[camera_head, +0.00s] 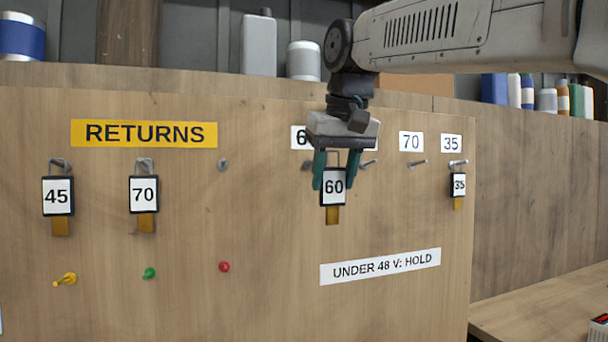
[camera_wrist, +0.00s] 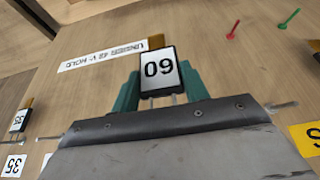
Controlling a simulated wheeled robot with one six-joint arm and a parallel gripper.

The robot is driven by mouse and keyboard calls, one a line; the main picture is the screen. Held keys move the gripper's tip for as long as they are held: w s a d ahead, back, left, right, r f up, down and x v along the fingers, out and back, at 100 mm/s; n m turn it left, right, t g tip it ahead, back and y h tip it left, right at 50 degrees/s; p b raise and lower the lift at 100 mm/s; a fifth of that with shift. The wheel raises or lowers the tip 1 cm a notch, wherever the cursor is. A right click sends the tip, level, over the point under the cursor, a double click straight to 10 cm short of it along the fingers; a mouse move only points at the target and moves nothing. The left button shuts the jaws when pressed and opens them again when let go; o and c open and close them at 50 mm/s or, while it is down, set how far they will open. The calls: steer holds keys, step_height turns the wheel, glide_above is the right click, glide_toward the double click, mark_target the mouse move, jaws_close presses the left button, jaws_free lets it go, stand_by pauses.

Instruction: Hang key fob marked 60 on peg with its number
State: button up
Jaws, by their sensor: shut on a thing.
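The key fob marked 60 (camera_head: 333,187) is a black-framed white tag with a brown tab below and a wire loop above. My gripper (camera_head: 335,170) points down at the board and is shut on it, one green finger at each side. In the wrist view the fob (camera_wrist: 158,68) appears upside down between the fingers (camera_wrist: 158,92). A number label starting with 6 (camera_head: 299,138) is partly covered by my gripper. A peg (camera_head: 370,163) shows just right of the gripper; any peg behind the gripper is hidden. I cannot tell whether the loop is around a peg.
Pegs under labels 70 (camera_head: 411,142) and 35 (camera_head: 451,143) are to the right; a 35 fob (camera_head: 459,185) hangs on the last. Left, below the RETURNS sign (camera_head: 144,133), hang fobs 45 (camera_head: 58,196) and 70 (camera_head: 143,194), beside a bare peg (camera_head: 222,165).

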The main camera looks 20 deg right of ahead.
steer(key=w+f, duration=0.1)
steer(key=w, duration=0.8)
steer(key=shift+w, duration=0.35)
stand_by(0.6)
steer(key=shift+w+a, duration=0.1)
stand_by(0.5)
steer(key=o, duration=1.2)
steer(key=shift+c, duration=0.2)
